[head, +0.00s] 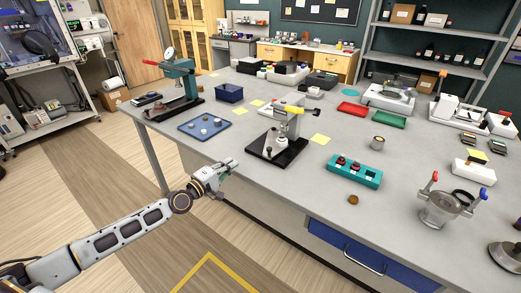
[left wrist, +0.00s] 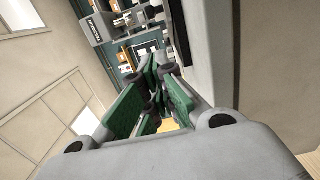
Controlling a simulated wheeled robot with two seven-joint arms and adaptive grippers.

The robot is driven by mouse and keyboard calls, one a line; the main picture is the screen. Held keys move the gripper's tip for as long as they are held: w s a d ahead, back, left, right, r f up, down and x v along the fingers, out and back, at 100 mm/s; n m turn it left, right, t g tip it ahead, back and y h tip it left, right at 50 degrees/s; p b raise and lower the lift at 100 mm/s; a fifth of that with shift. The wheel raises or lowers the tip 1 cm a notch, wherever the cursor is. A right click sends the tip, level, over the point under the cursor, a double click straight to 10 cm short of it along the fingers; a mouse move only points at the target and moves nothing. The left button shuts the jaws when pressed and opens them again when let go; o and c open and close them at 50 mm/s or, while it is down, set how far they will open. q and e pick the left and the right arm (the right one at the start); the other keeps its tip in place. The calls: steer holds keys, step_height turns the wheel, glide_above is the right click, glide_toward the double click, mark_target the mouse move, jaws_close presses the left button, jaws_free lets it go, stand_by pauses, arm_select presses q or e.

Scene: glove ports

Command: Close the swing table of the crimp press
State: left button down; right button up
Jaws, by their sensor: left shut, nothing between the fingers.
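A bench press (head: 280,140) with a black base, a pale column and a yellow head part stands near the front edge of the bench in the head view. I take it to be the crimp press. A small pale round part sits on its base; I cannot tell how its swing table is turned. My left gripper (head: 231,165) is shut and empty, in front of the bench edge, left of the press and apart from it. Its green-padded fingers show in the left wrist view (left wrist: 152,97), where the press cannot be made out. My right gripper is not in view.
A green press (head: 180,82) with a red handle stands at the far left of the bench (head: 235,135). Between the presses lies a blue tray (head: 205,127) with small parts. A teal rack (head: 353,170) stands right of the black-based press. Bare bench top lies in front of the tray.

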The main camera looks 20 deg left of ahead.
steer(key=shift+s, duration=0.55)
